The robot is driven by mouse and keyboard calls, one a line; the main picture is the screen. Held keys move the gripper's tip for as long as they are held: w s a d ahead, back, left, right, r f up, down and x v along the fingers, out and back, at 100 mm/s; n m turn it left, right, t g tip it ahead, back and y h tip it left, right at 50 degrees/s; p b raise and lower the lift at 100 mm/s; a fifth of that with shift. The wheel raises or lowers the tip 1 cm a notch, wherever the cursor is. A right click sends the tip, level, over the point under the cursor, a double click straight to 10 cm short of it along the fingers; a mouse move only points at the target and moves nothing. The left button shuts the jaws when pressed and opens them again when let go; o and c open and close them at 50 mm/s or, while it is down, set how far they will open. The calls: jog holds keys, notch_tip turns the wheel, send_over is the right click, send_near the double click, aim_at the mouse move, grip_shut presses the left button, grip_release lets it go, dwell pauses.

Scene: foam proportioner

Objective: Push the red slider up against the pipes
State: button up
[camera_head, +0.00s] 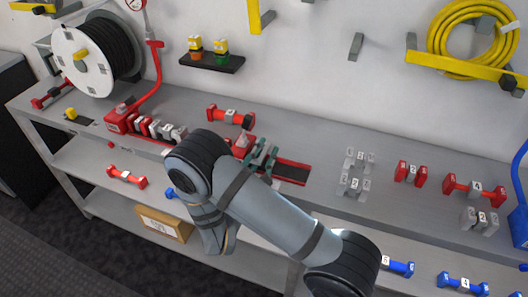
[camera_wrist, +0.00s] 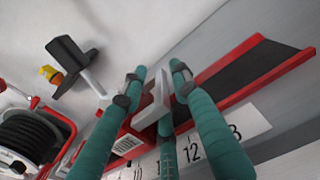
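The rail (camera_head: 292,172), red-edged with a dark bed, lies along the grey bench; it crosses the upper right of the wrist view (camera_wrist: 255,66). A red block (camera_head: 243,146), which appears to be the slider, is at its left, partly hidden by my arm. In the wrist view, red parts with a white label (camera_wrist: 126,144) show behind my fingers. My gripper (camera_head: 262,154) is at the rail just right of this block. Its green fingers straddle a pale grey upright piece (camera_wrist: 153,104); I cannot tell whether they grip it. Several red and grey pipes (camera_head: 158,130) stand in a row to the left, apart from the block.
A red-and-grey pipe piece (camera_head: 231,117) lies behind the block. A hose reel (camera_head: 85,62) stands at far left, and a small shelf (camera_head: 211,63) is on the wall. Loose grey connectors (camera_head: 355,170) and red ones (camera_head: 410,173) are on the bench at right.

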jog(key=shift+c, duration=0.4)
grip_shut()
jog(key=shift+w+r, duration=0.1)
dwell(0.3)
